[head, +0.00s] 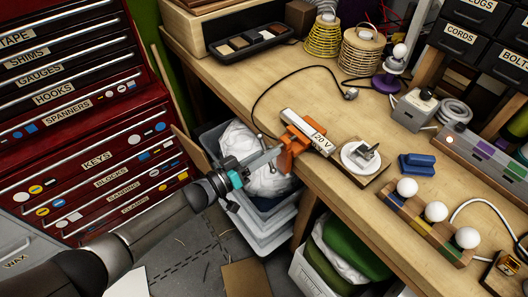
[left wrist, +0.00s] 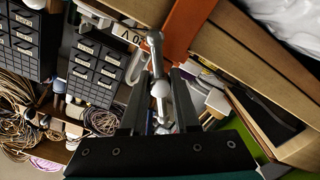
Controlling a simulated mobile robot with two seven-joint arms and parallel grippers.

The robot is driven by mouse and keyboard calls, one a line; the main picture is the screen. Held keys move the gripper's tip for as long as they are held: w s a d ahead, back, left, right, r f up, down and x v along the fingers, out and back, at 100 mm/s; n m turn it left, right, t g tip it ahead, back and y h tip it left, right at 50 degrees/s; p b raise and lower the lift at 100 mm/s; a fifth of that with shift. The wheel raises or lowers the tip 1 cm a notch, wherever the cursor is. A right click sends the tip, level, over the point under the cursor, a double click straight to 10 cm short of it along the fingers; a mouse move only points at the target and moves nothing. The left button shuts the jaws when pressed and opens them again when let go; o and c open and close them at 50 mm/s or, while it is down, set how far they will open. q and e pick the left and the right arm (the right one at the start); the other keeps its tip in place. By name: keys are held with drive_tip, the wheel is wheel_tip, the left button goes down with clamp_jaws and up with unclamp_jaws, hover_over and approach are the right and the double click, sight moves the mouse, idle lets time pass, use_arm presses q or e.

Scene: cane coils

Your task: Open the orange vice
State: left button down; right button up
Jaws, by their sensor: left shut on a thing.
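The orange vice (head: 287,156) is fixed at the table's front edge, and its orange body also shows in the left wrist view (left wrist: 188,22). A grey metal handle bar with ball ends (left wrist: 156,62) stands in front of it. My left gripper (head: 262,160) reaches in from the left and is shut on the handle bar, its two dark fingers on either side of the lower ball end. A pale bar labelled "20 V" (head: 308,131) lies at the top of the vice. I cannot tell how wide the jaws stand. My right gripper is not in view.
The wooden table (head: 237,88) carries a black tray (head: 250,42), cane coils (head: 361,50), a white round dish (head: 361,157) and a blue block (head: 417,164). Below the vice are stacked bins (head: 262,222). A red drawer cabinet (head: 85,120) stands at the left.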

use_arm(q)
drive_tip(key=n, duration=0.3)
drive_tip(key=shift+n, duration=0.4)
drive_tip(key=shift+a+n+p, duration=0.1)
drive_tip(key=shift+n+p, duration=0.2)
drive_tip(key=shift+n, duration=1.8)
drive_tip(key=c, duration=0.6)
unclamp_jaws()
drive_tip(key=shift+c, duration=0.2)
drive_tip(key=p+v, duration=0.2)
drive_tip(key=v, duration=0.4)
drive_tip(key=shift+s+a, duration=0.15)
drive_tip(key=shift+s, duration=0.05)
